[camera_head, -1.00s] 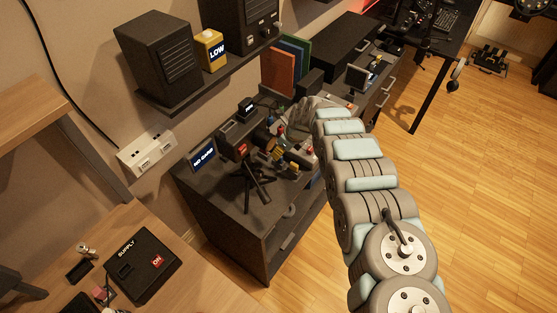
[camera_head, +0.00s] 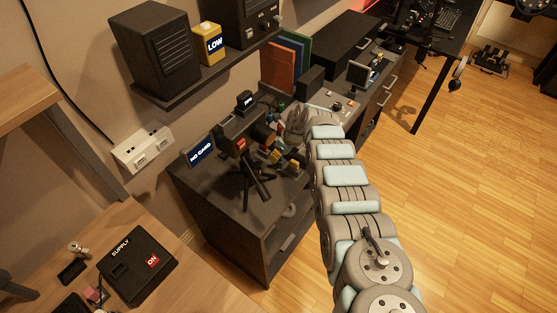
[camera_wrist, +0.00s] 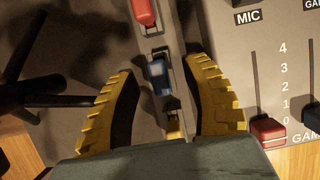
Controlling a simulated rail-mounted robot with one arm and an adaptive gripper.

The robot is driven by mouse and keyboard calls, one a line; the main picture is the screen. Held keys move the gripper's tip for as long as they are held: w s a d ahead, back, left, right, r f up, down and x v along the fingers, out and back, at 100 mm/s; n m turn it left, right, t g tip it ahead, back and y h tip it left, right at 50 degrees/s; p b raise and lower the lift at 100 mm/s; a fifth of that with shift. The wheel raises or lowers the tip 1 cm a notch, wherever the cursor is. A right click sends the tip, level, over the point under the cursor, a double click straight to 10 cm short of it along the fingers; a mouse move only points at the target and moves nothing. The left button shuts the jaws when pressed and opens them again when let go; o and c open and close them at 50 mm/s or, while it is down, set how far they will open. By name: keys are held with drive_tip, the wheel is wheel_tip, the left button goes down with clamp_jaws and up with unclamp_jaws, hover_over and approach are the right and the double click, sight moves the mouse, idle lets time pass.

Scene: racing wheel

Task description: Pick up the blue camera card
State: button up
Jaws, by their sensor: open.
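A small blue block (camera_wrist: 158,75), which looks like the blue camera card, sits in a grey holder strip in the wrist view. My gripper (camera_wrist: 162,70) is open. Its two ridged yellow fingers stand on either side of the blue block, with visible gaps on both sides. In the head view my gripper (camera_head: 283,157) is small, over the dark cabinet top beside the camera on a tripod. I cannot make out the card in that view.
A red block (camera_wrist: 143,12) and a yellow block (camera_wrist: 173,125) share the strip. A panel with a red slider (camera_wrist: 268,130) lies right. Dark tripod legs (camera_wrist: 38,98) are left. A NO CARD sign (camera_head: 201,152) stands on the cabinet (camera_head: 217,200).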

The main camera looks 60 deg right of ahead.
drive_tip(key=shift+w+f, duration=0.1)
drive_tip(key=shift+f, duration=0.4)
clamp_jaws()
drive_tip(key=shift+r, duration=0.2)
